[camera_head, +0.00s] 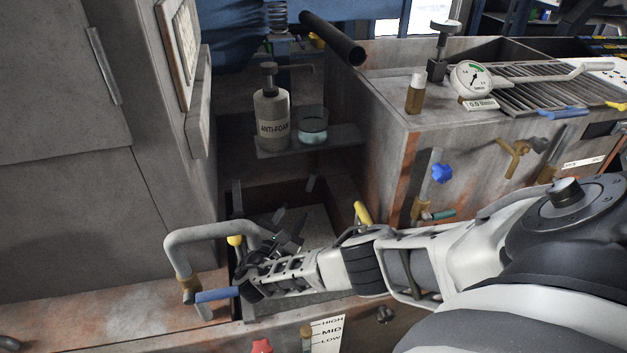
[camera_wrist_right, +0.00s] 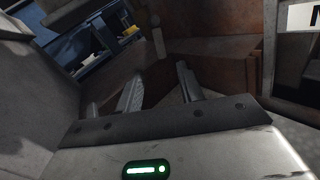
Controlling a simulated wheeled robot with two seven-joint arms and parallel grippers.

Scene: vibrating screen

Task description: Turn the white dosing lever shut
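I cannot pick out a white dosing lever for certain in either view; it may be hidden behind my right arm. My right gripper (camera_head: 252,287) reaches in from the right, low over the open box beside the bent grey pipe. Its tip end is close to a blue handle (camera_head: 217,295) at the pipe's foot; I cannot tell whether they touch. In the wrist view my right gripper (camera_wrist_right: 160,76) has its two fingers apart, with nothing held between them. My left gripper is in neither view.
The bent grey pipe (camera_head: 205,235) and a yellow lever (camera_head: 362,213) stand near my right arm. An anti-foam bottle (camera_head: 272,118) and a glass beaker (camera_head: 313,128) stand on a shelf behind. A red knob (camera_head: 262,346) and a HIGH/MID/LOW label (camera_head: 328,335) are at the front.

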